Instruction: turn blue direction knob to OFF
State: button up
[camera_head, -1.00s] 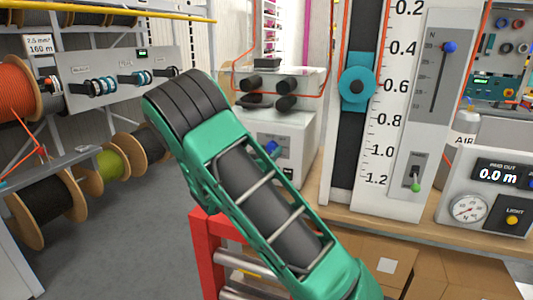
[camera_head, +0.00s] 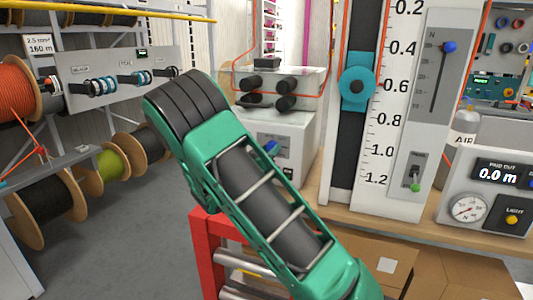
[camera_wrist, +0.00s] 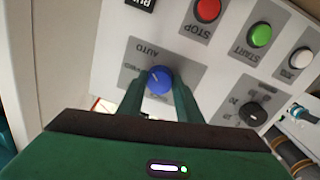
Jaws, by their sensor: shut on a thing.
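In the wrist view the blue knob (camera_wrist: 159,80) sits on a grey plate of a pale control panel (camera_wrist: 110,28). The plate carries the word AUTO, seen upside down, and a smaller label partly hidden beside the knob. My gripper (camera_wrist: 160,92) has its two green fingers on either side of the knob and is shut on it. Where the knob points cannot be read; any OFF mark is not visible. In the head view my arm crosses the middle, and neither my gripper nor this panel can be made out there.
Around the held knob are a red STOP button (camera_wrist: 207,9), a green START button (camera_wrist: 260,35), a white button (camera_wrist: 301,58) and a black knob (camera_wrist: 254,114). In the head view another blue knob (camera_head: 271,147) sits on a white box. Cable reels (camera_head: 45,212) stand left.

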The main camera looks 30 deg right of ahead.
jog(key=n, duration=0.4)
jog(key=shift+w+a, duration=0.1)
jog(key=shift+a, duration=0.05)
jog(key=n, duration=0.9)
jog(key=shift+n+t, duration=0.3)
jog(key=shift+t, duration=0.1)
jog(key=shift+a+n, duration=0.1)
jog(key=shift+n, duration=1.6)
jog(key=shift+f, duration=0.1)
jog(key=o, duration=0.9)
jog(key=shift+o, duration=0.7)
